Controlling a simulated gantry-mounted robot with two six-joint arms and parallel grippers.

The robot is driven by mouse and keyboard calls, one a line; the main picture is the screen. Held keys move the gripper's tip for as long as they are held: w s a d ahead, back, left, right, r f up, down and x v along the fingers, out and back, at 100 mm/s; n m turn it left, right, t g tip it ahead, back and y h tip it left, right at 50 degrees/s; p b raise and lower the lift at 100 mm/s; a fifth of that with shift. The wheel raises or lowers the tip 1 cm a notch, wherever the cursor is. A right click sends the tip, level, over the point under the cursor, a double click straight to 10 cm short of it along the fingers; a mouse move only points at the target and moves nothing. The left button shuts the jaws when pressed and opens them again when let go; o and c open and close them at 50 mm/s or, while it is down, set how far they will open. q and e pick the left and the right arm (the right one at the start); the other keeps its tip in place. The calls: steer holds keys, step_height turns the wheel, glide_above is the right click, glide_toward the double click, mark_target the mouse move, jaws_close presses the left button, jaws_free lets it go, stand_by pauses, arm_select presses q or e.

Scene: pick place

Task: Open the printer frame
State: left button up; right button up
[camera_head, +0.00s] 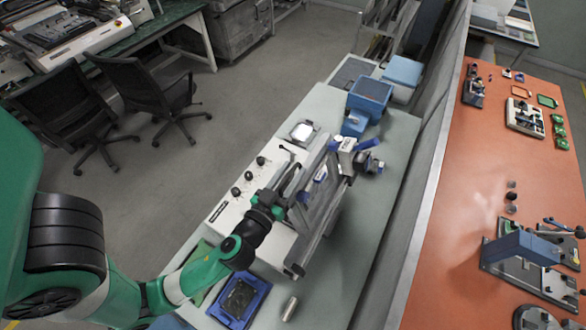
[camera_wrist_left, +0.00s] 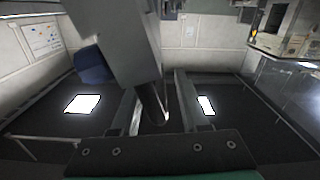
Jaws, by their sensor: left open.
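The printer (camera_head: 236,198) is a white box with dark knobs along its left side, standing on the pale green table. Its grey metal frame (camera_head: 325,205) lies along the right side of the box. My left gripper (camera_head: 290,192) is at the frame's left edge, above the box; the arm hides part of both. In the left wrist view my left gripper (camera_wrist_left: 157,105) has its fingers apart. A grey bar-like part (camera_wrist_left: 118,40), with a dark rod below it, reaches down between them; contact cannot be told. My right gripper is not in view.
A blue tray (camera_head: 240,298) and a small metal cylinder (camera_head: 290,308) lie at the table's near end. Blue boxes (camera_head: 370,92) stand at the far end. An orange table (camera_head: 470,210) with several devices is at right. The pale table right of the printer is clear.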

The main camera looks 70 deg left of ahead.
arm_select(q)
jaws_close()
stand_by(1.3)
